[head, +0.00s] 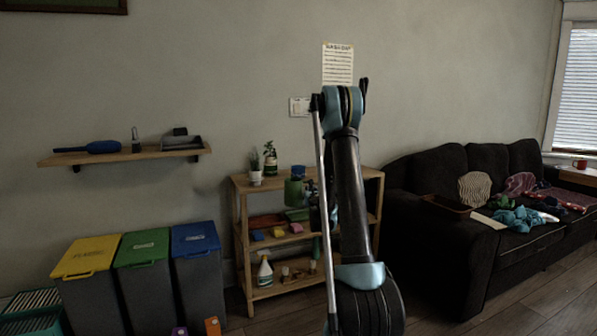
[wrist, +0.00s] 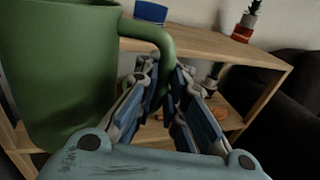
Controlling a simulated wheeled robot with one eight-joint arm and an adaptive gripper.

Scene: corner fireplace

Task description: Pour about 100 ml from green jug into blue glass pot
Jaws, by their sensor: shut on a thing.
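The green jug (wrist: 60,75) fills the left of the wrist view, with its handle (wrist: 150,32) reaching to the right. My gripper (wrist: 163,85) is shut on the lower part of that handle. In the head view the jug (head: 293,192) shows just left of my arm, in front of the shelf unit's top; my gripper is largely hidden there by my arm. The blue glass pot (head: 298,171) stands on the shelf top behind the jug. It also shows in the wrist view (wrist: 150,12), just beyond the handle. The jug's contents are hidden.
The wooden shelf unit (head: 241,190) also carries potted plants (head: 270,158) on top and cleaning things below. Yellow, green and blue bins (head: 197,240) stand to its left. A dark sofa (head: 440,240) with clothes stands close on its right.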

